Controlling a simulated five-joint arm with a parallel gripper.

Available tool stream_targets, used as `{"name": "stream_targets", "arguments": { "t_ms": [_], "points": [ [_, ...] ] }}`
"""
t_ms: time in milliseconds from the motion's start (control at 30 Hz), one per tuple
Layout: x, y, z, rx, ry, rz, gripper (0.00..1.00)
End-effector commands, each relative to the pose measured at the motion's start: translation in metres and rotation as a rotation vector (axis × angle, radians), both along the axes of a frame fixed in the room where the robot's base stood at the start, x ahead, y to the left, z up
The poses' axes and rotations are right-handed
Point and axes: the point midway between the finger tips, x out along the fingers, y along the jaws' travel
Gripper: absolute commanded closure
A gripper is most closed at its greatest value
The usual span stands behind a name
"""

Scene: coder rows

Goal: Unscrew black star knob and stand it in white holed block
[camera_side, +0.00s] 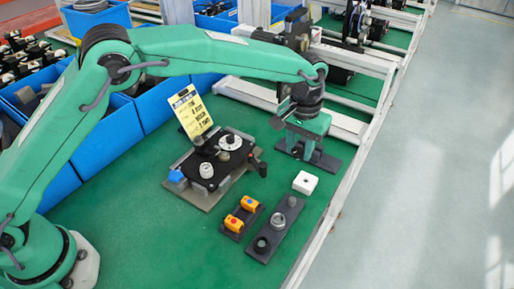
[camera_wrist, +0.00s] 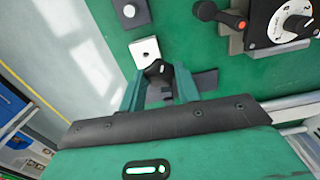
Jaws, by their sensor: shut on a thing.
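My gripper (camera_side: 301,147) points down over a dark flat plate (camera_side: 328,161) at the right of the green table. In the wrist view my gripper (camera_wrist: 157,78) has its two green fingers closed around a small black part, which I take to be the black star knob (camera_wrist: 158,69). Its lower side is hidden, so I cannot tell whether it still touches a stud or the plate. The white holed block (camera_side: 305,183) lies on the table in front of the gripper, apart from it. It also shows in the wrist view (camera_wrist: 145,50), just beyond the fingertips.
A fixture with a dial (camera_side: 230,142), a yellow card (camera_side: 190,111) and a black-handled lever stands left of the gripper. A dark strip with round parts (camera_side: 263,245) and two orange-yellow pieces (camera_side: 249,203) lie near the block. Blue bins (camera_side: 114,124) line the left; a white rail runs right.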

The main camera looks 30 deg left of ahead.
Motion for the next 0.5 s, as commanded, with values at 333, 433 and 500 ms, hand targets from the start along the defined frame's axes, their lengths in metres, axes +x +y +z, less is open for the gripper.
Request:
{"name": "stream_targets", "arguments": {
  "t_ms": [333,433,500],
  "points": [
    [0.005,-0.028,-0.007,0.000,0.000,-0.056,0.97],
    [0.005,-0.029,-0.007,0.000,0.001,-0.058,0.97],
    [0.005,-0.029,-0.007,0.000,0.001,-0.057,0.97]
  ]
}}
